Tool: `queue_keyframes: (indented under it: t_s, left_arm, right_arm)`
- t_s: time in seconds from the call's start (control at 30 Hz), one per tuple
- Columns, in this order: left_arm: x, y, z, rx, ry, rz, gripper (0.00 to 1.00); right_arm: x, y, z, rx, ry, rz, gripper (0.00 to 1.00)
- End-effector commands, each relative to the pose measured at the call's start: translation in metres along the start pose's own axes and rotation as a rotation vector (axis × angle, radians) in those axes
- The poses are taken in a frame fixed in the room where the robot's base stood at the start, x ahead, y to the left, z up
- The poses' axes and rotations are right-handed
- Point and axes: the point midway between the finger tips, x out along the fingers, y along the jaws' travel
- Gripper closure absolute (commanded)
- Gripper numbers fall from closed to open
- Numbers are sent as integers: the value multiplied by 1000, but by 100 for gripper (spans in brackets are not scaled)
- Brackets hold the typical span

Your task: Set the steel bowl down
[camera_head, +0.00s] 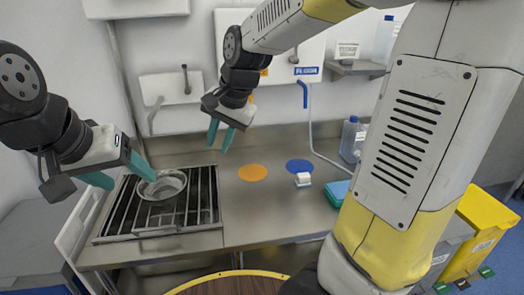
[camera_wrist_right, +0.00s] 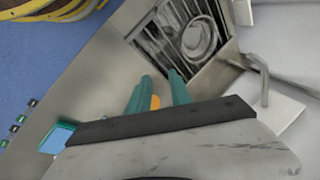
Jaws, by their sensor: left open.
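The steel bowl (camera_head: 163,188) sits upright on the dark slatted grate (camera_head: 207,196) at the left of the counter. It also shows in the right wrist view (camera_wrist_right: 199,38), on the grate. My left gripper (camera_head: 132,182) is open beside the bowl's left side. One teal fingertip overlaps the bowl's rim in the picture; I cannot tell whether they touch. My right gripper (camera_head: 219,140) is above the back of the counter, fingers pointing down and apart, with nothing between them. Its fingers also show in the right wrist view (camera_wrist_right: 160,82).
An orange disc (camera_head: 252,173) and a blue disc (camera_head: 299,166) lie on the steel counter (camera_head: 262,213). A small white item (camera_head: 303,180), a teal box (camera_head: 339,190) and a blue-capped bottle (camera_head: 349,138) stand to the right. The counter's front middle is clear.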

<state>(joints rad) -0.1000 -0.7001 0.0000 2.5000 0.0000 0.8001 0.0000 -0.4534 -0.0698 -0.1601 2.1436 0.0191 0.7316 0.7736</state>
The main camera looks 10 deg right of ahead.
Motion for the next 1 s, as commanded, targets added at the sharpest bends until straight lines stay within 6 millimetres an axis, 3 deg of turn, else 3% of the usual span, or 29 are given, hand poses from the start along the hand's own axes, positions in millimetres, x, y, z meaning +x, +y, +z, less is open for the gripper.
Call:
queue_keyframes:
  t_s: [0.03, 0.2, 0.4, 0.6, 1.0]
  left_arm:
    - [0, 0, 0, 0, 0, 0, 35]
    - [0, 0, 0, 0, 0, 0, 35]
    - [0, 0, 0, 0, 0, 0, 35]
    - [0, 0, 0, 0, 0, 0, 35]
    - [0, 0, 0, 0, 0, 0, 35]
  right_arm:
    - [-23, 20, 3, -57, 26, -23, 75]
    - [-71, 78, 28, -310, 116, -41, 75]
    - [-95, 124, 57, -531, 207, -6, 75]
    - [-99, 138, 68, -613, 235, 19, 75]
    - [-99, 138, 68, -616, 235, 18, 75]
